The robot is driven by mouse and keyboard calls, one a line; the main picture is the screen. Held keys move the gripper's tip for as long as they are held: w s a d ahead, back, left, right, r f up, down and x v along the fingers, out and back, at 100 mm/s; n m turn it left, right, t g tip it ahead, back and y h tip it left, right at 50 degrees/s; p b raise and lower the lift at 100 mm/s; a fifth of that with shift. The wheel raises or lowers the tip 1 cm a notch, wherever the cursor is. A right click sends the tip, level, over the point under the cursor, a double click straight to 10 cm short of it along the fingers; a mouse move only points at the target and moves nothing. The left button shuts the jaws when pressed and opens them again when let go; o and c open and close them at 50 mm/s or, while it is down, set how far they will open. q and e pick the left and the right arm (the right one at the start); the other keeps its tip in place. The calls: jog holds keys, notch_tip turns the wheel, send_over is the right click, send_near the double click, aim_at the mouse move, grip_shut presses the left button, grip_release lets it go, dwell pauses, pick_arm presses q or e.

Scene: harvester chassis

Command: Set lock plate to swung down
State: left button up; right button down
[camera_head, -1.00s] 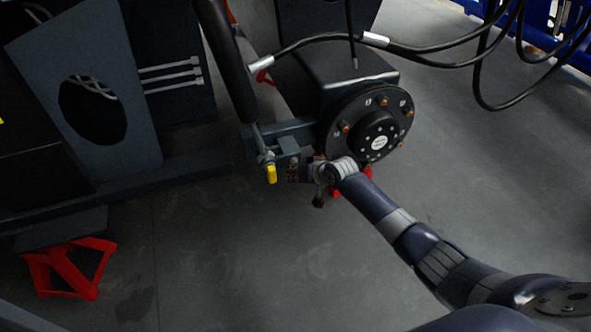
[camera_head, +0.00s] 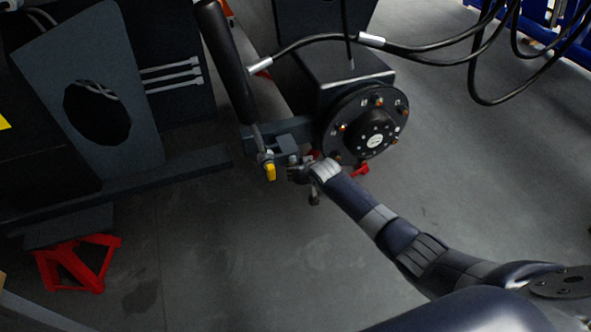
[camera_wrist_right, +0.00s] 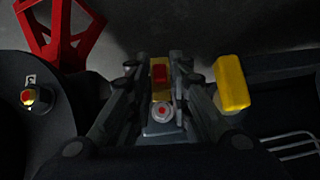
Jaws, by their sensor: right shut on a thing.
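A small grey plate (camera_wrist_right: 160,128), which looks like the lock plate, carries a bolt with a red centre in the right wrist view. My right gripper (camera_wrist_right: 158,70) has its fingers on both sides of this plate and is shut on it. In the head view my right gripper (camera_head: 298,172) is at the bracket between the yellow-tipped rod and the round hub; the plate is too small to make out there. My left gripper is not in view.
A yellow handle (camera_wrist_right: 232,84) is close beside my right fingers; it also shows in the head view (camera_head: 270,172). The round bolted hub (camera_head: 366,125) is just right of the gripper. A red stand (camera_head: 75,262) is at lower left. Floor below the gripper is clear.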

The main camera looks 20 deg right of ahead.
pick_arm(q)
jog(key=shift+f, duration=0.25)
pick_arm(e)
jog(key=c, duration=1.6)
grip_release()
jog(key=shift+c, duration=0.2)
jog(key=v, duration=1.2)
jog(key=shift+d, duration=0.1)
